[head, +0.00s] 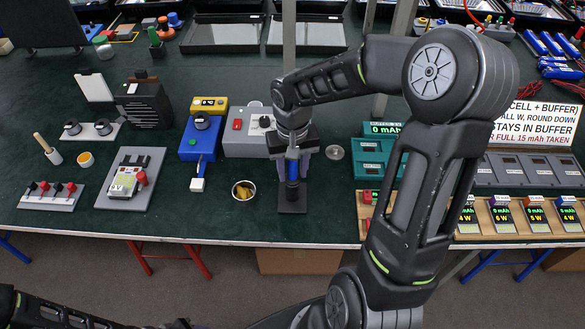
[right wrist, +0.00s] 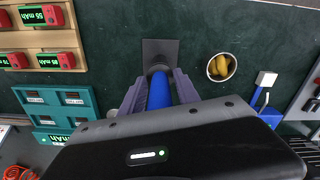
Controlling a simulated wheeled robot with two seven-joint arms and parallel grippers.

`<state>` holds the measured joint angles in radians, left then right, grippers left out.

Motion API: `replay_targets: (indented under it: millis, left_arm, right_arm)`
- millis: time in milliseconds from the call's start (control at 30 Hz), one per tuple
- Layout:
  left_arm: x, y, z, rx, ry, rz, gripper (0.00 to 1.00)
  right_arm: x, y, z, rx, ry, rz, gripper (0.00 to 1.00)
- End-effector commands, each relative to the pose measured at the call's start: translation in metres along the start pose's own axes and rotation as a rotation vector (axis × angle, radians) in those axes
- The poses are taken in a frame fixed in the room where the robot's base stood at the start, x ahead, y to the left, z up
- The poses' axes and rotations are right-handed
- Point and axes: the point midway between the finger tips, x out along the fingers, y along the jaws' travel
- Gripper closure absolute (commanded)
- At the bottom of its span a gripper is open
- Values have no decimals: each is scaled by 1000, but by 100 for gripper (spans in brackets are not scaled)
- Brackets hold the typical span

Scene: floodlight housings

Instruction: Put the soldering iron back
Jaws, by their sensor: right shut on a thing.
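The soldering iron shows as a blue handle (head: 292,172), upright, and as a blue cylinder in the right wrist view (right wrist: 159,92). My right gripper (head: 293,160) is shut on this handle, one finger on each side. Below it is a stand with a dark square base (head: 292,207), which also shows in the right wrist view (right wrist: 160,46). The lower end of the iron is at the stand, in line with its holder; how deep it sits is hidden. The fingers hide part of the handle. My left gripper is not visible; only part of my left arm shows at bottom left.
A small tin with yellow filling (head: 244,190) stands left of the stand. A blue box (head: 199,140) and a grey box (head: 249,130) stand behind it. A teal tray (head: 378,157) and a wooden rack (head: 363,206) are to the right. The green mat's front edge is close.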

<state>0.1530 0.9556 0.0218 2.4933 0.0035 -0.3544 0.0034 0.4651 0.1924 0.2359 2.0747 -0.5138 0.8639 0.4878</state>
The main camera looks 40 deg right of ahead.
Motion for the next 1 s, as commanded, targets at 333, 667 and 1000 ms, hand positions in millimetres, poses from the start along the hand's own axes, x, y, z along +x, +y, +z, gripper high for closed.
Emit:
replay_targets:
  millis: [333, 667, 1000]
  left_arm:
    - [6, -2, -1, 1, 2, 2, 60]
    - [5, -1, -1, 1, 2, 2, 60]
    - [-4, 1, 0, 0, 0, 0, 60]
  right_arm:
    - [6, 0, 0, 0, 1, 0, 60]
    - [6, 0, 0, 0, 0, 0, 40]
    - [-5, 0, 0, 0, 0, 0, 40]
